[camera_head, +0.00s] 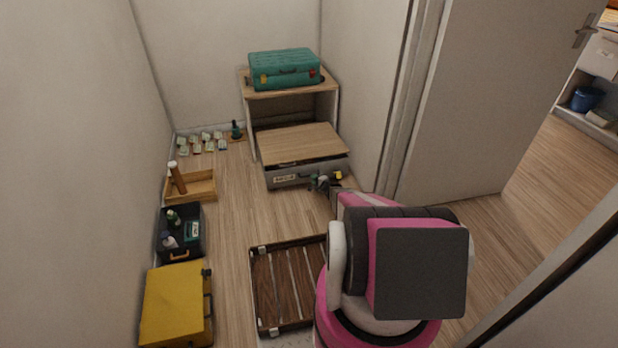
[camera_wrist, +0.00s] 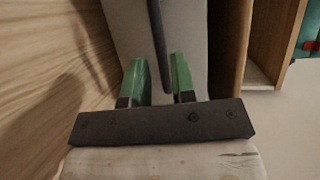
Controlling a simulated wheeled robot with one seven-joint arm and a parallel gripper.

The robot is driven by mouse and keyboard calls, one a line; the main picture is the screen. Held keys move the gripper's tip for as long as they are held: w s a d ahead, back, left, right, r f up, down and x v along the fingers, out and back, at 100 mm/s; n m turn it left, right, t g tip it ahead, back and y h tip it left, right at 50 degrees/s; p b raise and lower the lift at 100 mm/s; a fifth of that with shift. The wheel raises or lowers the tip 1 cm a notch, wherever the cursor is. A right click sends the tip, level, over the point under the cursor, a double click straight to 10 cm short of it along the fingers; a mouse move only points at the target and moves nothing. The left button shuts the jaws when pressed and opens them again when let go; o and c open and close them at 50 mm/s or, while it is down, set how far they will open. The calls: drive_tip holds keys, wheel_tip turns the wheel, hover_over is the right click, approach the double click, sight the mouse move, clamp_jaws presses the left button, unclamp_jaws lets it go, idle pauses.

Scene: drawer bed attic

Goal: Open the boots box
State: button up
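A low grey box with a flat wooden top (camera_head: 300,143) sits on the floor in front of the shelf unit; I take it for the boots box. Its grey front (camera_head: 281,182) carries a small pale label too small to read. My gripper (camera_head: 318,182) is at the right part of that front, partly hidden by my arm. In the wrist view, my gripper's two green fingers (camera_wrist: 160,80) stand apart, pointing at a grey surface (camera_wrist: 133,30). A dark bar, like a handle (camera_wrist: 157,30), runs in line with the gap between them. I cannot tell whether they touch it.
A teal suitcase (camera_head: 284,69) stands on the wooden shelf unit (camera_head: 249,115). A slatted brown case (camera_head: 285,290) lies on the floor. A yellow case (camera_head: 173,308), a black open case (camera_head: 166,243) and a wooden tray (camera_head: 205,196) line the left wall. A door (camera_head: 480,100) is at right.

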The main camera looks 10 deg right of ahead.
drive_tip(key=x, duration=0.5)
drive_tip(key=shift+w+a, duration=0.1)
drive_tip(key=shift+w, duration=0.05)
clamp_jaws()
drive_tip(key=s, duration=0.6)
drive_tip(key=shift+s, duration=0.3)
unclamp_jaws()
